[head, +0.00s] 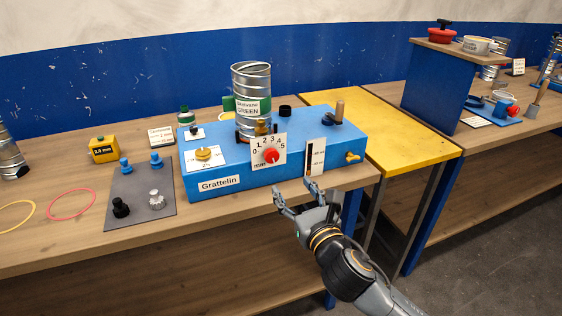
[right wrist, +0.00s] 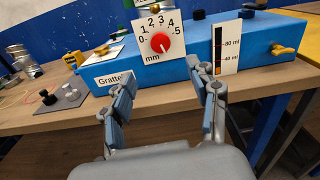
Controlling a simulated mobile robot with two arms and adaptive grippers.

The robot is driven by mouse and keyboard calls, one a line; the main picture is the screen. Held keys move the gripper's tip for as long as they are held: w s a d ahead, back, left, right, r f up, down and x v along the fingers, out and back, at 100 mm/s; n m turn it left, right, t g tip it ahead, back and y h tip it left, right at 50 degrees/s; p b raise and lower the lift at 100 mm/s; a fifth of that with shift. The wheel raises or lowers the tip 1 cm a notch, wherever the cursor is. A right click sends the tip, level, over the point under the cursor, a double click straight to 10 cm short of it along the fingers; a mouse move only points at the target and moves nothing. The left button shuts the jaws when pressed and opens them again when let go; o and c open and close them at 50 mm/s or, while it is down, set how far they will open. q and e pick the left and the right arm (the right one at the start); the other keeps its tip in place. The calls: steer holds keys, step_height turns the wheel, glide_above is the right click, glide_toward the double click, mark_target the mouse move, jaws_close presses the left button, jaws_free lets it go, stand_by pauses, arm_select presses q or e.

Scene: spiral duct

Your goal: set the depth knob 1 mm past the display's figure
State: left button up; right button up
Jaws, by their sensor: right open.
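The depth knob (head: 270,155) is a round red knob on a white dial plate (head: 257,145) marked 0 to 5 and mm, on the front of the blue Grattelin machine (head: 230,181). In the right wrist view the knob (right wrist: 160,43) is ahead, above the gap between my fingers. Its pointer is too small to read surely. The yellow display box (head: 104,149) at the left reads 2.0 mm. My right gripper (head: 293,191) is open and empty, in front of the machine, below and right of the knob, apart from it. My left gripper is not in view.
The machine also carries a metal spiral duct (head: 252,90), a brass knob (head: 204,154), a level gauge (head: 316,158) and a yellow tap (head: 353,157). A grey mat (head: 139,195) with several small knobs lies to its left. Free air lies before the bench edge.

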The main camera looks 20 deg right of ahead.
mark_target(273, 157)
steer(key=w, duration=0.6)
steer(key=w+p, duration=0.1)
steer(key=w, duration=0.5)
steer(key=shift+w+a, duration=0.2)
steer(key=shift+w, duration=0.15)
steer(key=c, duration=1.2)
